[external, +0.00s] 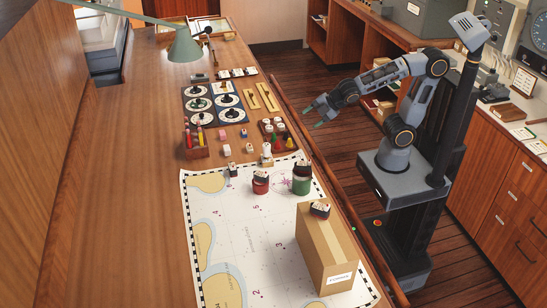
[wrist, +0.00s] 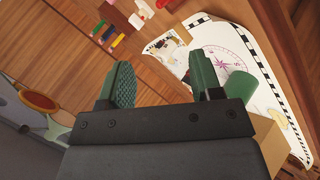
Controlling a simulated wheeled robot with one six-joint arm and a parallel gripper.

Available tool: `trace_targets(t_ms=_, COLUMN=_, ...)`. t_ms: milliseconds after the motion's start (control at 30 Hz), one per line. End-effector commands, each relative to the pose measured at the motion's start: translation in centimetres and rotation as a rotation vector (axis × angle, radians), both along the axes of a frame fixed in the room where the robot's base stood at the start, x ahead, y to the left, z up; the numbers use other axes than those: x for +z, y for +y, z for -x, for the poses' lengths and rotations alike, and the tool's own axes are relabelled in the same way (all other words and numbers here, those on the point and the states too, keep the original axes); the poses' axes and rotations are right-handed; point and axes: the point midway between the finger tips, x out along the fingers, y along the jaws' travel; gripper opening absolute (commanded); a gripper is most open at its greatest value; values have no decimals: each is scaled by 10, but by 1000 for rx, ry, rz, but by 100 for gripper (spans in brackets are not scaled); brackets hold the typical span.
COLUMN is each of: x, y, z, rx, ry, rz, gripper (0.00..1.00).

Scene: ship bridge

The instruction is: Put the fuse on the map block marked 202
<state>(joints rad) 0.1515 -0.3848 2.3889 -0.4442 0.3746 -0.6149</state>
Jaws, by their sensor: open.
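Several small dark blocks with white tops show in the external view. One block (external: 233,170) is on the chart, one block (external: 261,174) is on a red can, one block (external: 302,166) is on a green can, and one block (external: 320,208) is on a cardboard box. Their markings are too small to read, so I cannot tell which is 202. I cannot pick out the fuse for certain among the small items. My gripper (external: 313,116) is open and empty, off the table's right edge; its fingers also show in the wrist view (wrist: 160,65).
The chart (external: 230,215) covers the near table. The cardboard box (external: 327,250) stands tall on it, near the red can (external: 261,187) and green can (external: 302,185). Dials, a pencil holder (external: 196,150) and a small-parts tray (external: 281,135) lie beyond. A lamp (external: 185,46) overhangs the far table.

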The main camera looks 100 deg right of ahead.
Motion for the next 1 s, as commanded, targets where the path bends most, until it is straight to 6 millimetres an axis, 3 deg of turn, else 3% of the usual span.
trace_targets(t_ms=100, x=-15, y=33, z=46, rx=-270, ry=82, rz=-320, gripper=59)
trace_targets(t_ms=200, x=-25, y=56, z=76, rx=-445, ry=160, rz=-510, gripper=59)
trace_targets(t_ms=333, x=-31, y=76, z=101, rx=-582, ry=237, rz=-646, gripper=59)
trace_targets(t_ms=500, x=-33, y=84, z=111, rx=-642, ry=274, rz=-698, gripper=59)
trace_targets(t_ms=1000, x=-33, y=83, z=111, rx=-642, ry=272, rz=-696, gripper=59)
